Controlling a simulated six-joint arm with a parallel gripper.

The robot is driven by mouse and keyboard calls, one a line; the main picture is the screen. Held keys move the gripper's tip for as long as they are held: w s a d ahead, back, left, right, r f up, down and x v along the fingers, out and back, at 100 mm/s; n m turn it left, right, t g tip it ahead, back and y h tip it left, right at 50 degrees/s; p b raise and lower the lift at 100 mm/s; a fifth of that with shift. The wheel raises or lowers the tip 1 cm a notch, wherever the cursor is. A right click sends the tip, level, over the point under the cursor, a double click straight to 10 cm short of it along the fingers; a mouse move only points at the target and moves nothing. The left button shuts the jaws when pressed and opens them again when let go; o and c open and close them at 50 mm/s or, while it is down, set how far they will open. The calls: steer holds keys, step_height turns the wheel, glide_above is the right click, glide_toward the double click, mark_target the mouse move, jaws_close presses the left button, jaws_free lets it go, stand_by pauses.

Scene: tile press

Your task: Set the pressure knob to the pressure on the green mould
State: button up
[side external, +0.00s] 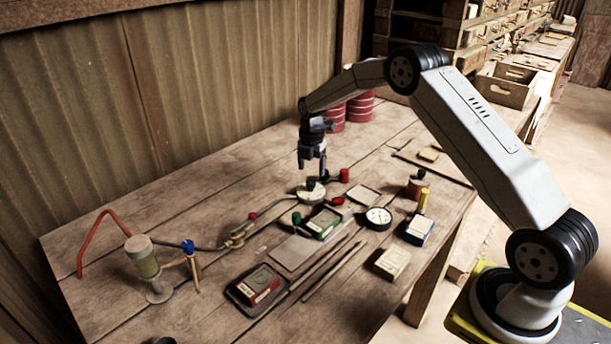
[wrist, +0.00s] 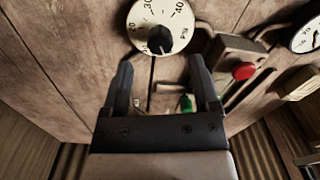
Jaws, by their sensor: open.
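The pressure knob is a black knob (wrist: 160,39) on a round cream dial (wrist: 142,17) with printed numbers, of which 30 and 40 can be read. Its exact setting is hard to tell. In the side view the dial (side external: 310,196) lies on the table just below my gripper (side external: 311,172). In the wrist view my gripper (wrist: 160,69) is open and empty, its fingertips short of the knob and either side of its line. The green mould (side external: 324,222) lies just in front of the dial in the side view. Its pressure marking is too small to read.
A red-edged mould (side external: 258,285), a round white gauge (side external: 379,217) and a pale block (side external: 392,263) lie nearby. A red button (wrist: 244,71) is right of the dial in the wrist view. A pump-like cylinder (side external: 144,261) stands at the left. Red tins (side external: 360,107) stand behind.

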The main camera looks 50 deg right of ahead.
mark_target(311, 180)
steer(key=shift+f, duration=2.25)
jaws_close()
